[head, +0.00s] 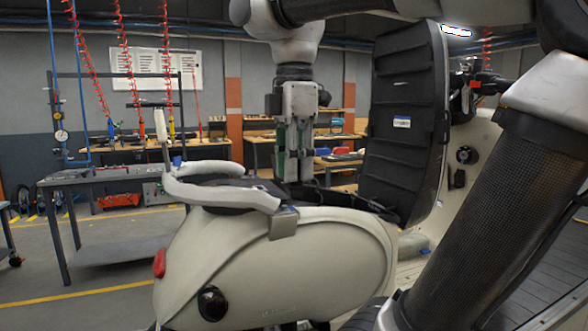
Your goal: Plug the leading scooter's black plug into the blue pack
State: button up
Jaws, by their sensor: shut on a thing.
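The cream scooter (290,265) stands in front of me with its black seat (405,110) tipped up on the right. My gripper (293,180) points down over the open compartment behind the cream side panel. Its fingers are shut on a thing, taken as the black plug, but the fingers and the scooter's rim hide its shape. A dark cable or strap (355,200) runs along the compartment's rim, between the gripper and the seat's foot. The blue pack cannot be made out; the scooter's side hides the inside of the compartment.
A pale grab rail (215,193) curves around the scooter's tail, left of my gripper. The raised seat stands close on its right. Another cream body part (475,155) is behind the seat. A grey workbench (110,180) stands at the left, with open floor before it.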

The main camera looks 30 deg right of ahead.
jog(key=shift+r, duration=3.45)
jog(key=m, duration=0.5)
jog(key=shift+m, duration=0.3)
jog(key=m, duration=1.2)
jog(key=shift+m, duration=0.3)
jog(key=shift+w, duration=0.1)
